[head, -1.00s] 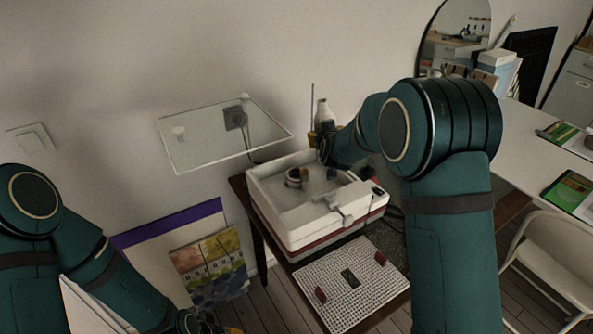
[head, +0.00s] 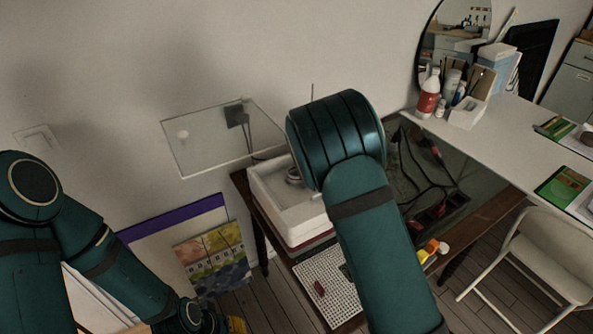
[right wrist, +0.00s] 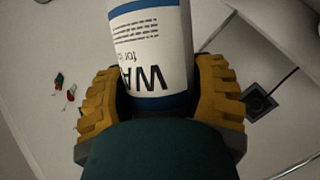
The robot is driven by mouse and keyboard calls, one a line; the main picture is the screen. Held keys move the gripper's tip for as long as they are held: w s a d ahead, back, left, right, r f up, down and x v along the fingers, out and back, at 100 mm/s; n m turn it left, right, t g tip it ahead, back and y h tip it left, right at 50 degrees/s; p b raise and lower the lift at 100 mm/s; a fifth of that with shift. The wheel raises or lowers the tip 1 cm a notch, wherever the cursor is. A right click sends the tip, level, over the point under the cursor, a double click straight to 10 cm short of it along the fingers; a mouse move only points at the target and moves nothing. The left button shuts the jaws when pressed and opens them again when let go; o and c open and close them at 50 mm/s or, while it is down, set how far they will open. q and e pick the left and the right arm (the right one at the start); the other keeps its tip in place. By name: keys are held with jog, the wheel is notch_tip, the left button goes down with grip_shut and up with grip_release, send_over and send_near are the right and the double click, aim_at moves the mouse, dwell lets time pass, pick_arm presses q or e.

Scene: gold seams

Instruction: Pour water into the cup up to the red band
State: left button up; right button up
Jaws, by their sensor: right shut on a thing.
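In the right wrist view, my right gripper (right wrist: 158,92) is shut on a white bottle (right wrist: 150,45) with blue bands and dark lettering. The lettering appears upside down. In the head view, this gripper and the bottle are hidden behind my right arm. A small round cup-like thing (head: 293,175) sits in the white tray-like box (head: 262,192), partly covered by the arm. I cannot make out a red band or any water. My left gripper (head: 236,325) shows only a yellow tip at the bottom edge, away from the box.
A clear shelf (head: 215,150) juts from the wall above the box. A white perforated plate (head: 325,285) lies in front of it. Cables and an orange thing (head: 432,250) are to the right. The white table (head: 510,125) holds a red-and-white bottle (head: 428,95); a chair (head: 540,255) stands before it.

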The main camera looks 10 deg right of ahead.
jog(key=shift+d+f+n+b, duration=0.2)
jog(key=shift+f+n+b, duration=0.1)
jog(key=shift+f, duration=0.25)
jog(key=shift+d+f+n+b, duration=0.2)
jog(key=shift+f+b, duration=0.1)
jog(key=shift+f, duration=0.25)
jog(key=shift+d+f+n+t+h+b, duration=0.3)
jog(key=shift+f+n+t+h, duration=0.2)
jog(key=shift+n, duration=0.3)
jog(key=shift+r+n, duration=0.3)
jog(key=shift+d+r+n+t, duration=0.1)
jog(key=shift+d+n+t, duration=0.1)
jog(key=shift+n+t, duration=0.15)
jog(key=shift+n+b, duration=0.3)
jog(key=shift+n, duration=0.35)
jog(key=shift+r+n+t+b, duration=0.1)
jog(key=shift+n+t+b, duration=0.55)
jog(key=shift+n+b, duration=0.35)
jog(key=shift+d+r+n, duration=0.1)
jog(key=shift+r+n, duration=0.1)
jog(key=shift+n, duration=0.1)
jog(key=shift+s+d, duration=0.1)
jog(key=shift+d, duration=0.2)
